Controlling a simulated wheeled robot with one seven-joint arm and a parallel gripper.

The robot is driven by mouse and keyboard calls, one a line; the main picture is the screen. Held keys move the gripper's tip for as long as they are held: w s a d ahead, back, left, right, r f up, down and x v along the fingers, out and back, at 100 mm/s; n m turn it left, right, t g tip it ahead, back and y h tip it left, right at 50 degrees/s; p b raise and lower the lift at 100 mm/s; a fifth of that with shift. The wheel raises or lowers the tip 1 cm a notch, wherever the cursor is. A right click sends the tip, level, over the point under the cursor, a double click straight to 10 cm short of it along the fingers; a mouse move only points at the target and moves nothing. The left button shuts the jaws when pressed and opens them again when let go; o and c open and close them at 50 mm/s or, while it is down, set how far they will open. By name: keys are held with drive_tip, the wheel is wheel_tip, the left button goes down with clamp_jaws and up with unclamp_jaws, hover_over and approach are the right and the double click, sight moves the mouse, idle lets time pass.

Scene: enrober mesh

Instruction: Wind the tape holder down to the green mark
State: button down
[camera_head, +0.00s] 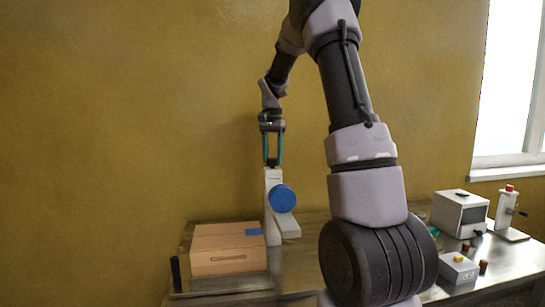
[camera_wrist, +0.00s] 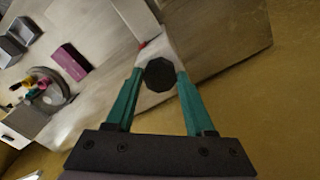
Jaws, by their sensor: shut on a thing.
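A white upright post (camera_head: 271,185) stands at the back of the table, beside the cardboard box. A round blue disc (camera_head: 283,198), which looks like the tape holder's roll, sits on its front side. A white foot or arm (camera_head: 287,226) reaches out below the disc. My gripper (camera_head: 272,163) points down at the top of the post. In the wrist view its teal fingers (camera_wrist: 160,80) are shut on a black faceted knob (camera_wrist: 160,73). A small red mark (camera_wrist: 142,44) shows just beyond the knob. I cannot make out a green mark on the post.
A cardboard box (camera_head: 228,262) with a blue patch sits left of the post. At right stand a pale cabinet (camera_head: 460,214), a red-topped lever device (camera_head: 507,206) and a grey box with a yellow button (camera_head: 459,270). The wrist view shows a magenta block (camera_wrist: 71,62).

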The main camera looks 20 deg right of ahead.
drive_tip(key=m, duration=1.1)
drive_tip(key=shift+m, duration=0.4)
drive_tip(key=shift+r+m, duration=0.1)
drive_tip(key=shift+m, duration=1.6)
drive_tip(key=shift+c, duration=1.3)
unclamp_jaws()
wheel_tip(320, 180, up, 11)
